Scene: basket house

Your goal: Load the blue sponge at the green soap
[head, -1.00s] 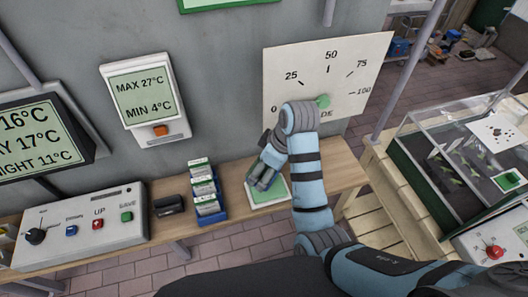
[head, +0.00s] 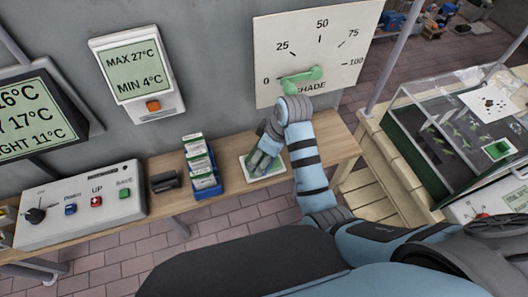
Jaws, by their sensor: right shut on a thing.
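A white tray with a green pad in it (head: 280,166), which looks like the green soap, lies on the wooden shelf under the dial board. My right gripper (head: 258,161) points down over this pad, its fingers covering much of it. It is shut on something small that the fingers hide. I cannot make out a separate blue sponge, and cannot tell whether the held thing touches the pad. My left gripper is not in view.
A blue rack of seed packets (head: 203,187) stands just left of the tray, with a small black object (head: 165,181) and a control box (head: 85,205) beyond. The shade dial board (head: 345,60) hangs behind. A glass case (head: 455,130) stands at right.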

